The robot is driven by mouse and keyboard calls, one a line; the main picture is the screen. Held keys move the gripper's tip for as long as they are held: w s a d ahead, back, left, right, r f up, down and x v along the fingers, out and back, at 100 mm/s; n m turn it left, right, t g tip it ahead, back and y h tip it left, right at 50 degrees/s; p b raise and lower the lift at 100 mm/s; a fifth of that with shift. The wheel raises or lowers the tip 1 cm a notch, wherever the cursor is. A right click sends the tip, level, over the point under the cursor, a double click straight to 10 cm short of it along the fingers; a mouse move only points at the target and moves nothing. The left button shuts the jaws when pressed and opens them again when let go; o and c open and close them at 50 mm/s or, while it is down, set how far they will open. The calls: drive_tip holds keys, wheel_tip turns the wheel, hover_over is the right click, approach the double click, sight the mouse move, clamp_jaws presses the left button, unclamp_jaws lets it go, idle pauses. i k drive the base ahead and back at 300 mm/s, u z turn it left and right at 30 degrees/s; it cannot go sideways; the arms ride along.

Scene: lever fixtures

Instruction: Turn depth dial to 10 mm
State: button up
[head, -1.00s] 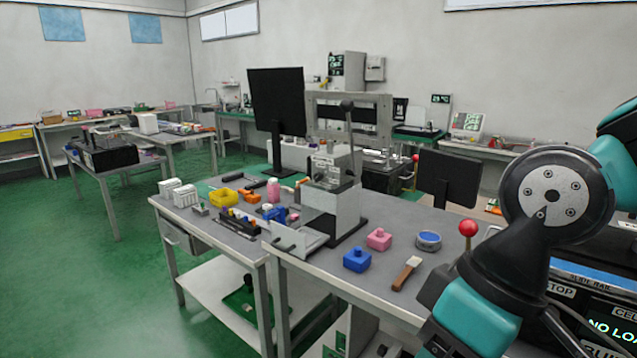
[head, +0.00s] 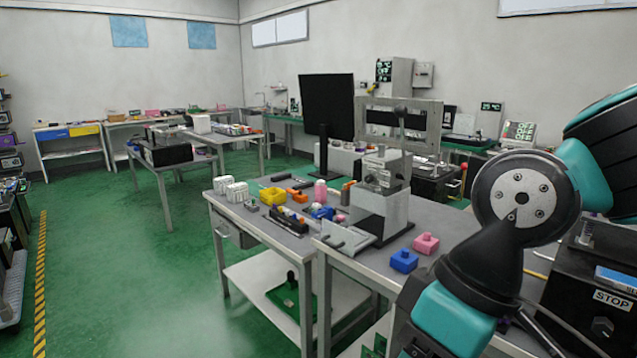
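A grey lever fixture (head: 384,185) with an upright black-knobbed lever (head: 400,118) stands on the near workbench. I cannot make out a depth dial or a 10 mm mark on it at this size. My teal and black arm fills the right side of the head view. My gripper is outside the picture.
The near workbench (head: 262,222) holds a yellow bin (head: 272,197), a blue block (head: 403,260), a pink block (head: 425,243) and white boxes (head: 232,191). A black monitor (head: 327,105) stands behind. Green floor (head: 150,270) is open at left, beside a yellow-black floor stripe (head: 40,265).

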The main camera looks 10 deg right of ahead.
sight(368, 179)
drive_tip(key=u, duration=1.05)
drive_tip(key=i, duration=3.45)
drive_tip(key=z, duration=4.15)
